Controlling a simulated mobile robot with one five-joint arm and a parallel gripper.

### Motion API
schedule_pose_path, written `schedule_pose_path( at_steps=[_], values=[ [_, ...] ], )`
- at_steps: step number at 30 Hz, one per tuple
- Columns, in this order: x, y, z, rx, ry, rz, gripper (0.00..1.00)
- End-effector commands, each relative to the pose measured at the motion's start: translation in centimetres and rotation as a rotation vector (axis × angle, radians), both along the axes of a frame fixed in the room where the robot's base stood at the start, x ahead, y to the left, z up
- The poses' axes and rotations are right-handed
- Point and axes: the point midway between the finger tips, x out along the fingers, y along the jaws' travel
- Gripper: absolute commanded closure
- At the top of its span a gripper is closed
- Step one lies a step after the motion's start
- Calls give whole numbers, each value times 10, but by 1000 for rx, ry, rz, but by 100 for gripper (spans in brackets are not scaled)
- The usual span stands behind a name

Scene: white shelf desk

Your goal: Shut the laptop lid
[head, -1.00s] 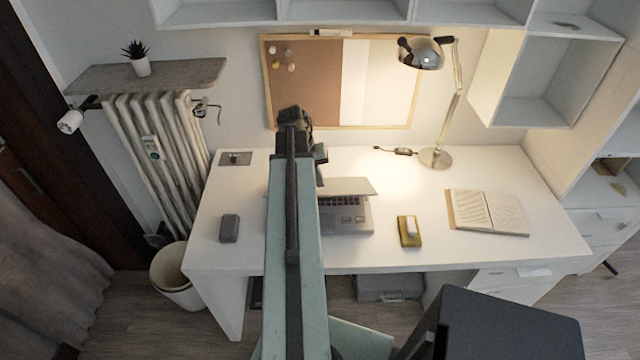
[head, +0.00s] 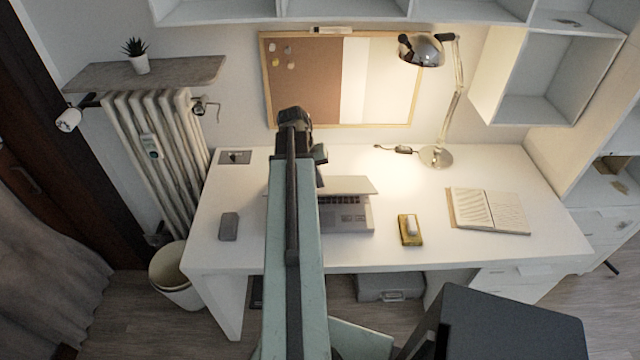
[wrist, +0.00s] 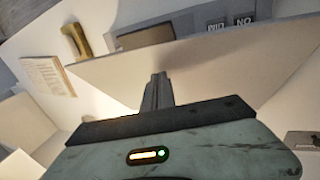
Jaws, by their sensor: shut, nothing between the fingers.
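The grey laptop (head: 346,218) stands on the white desk with its lid (head: 350,185) part-way down, tilted over the keyboard. In the head view my arm hides the fingertips.
A yellow item with a white block (head: 410,230) and an open notebook (head: 488,210) lie right of the laptop. A lamp (head: 436,157) stands behind, a dark grey box (head: 229,227) lies left. A dark chair (head: 510,325) stands in front of the desk.

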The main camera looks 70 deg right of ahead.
Motion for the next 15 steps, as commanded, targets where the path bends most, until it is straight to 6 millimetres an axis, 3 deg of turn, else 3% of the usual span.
schedule_pose_path(
  at_steps=[15],
  values=[
    [0,0,-23,0,0,0,100]
  ],
)
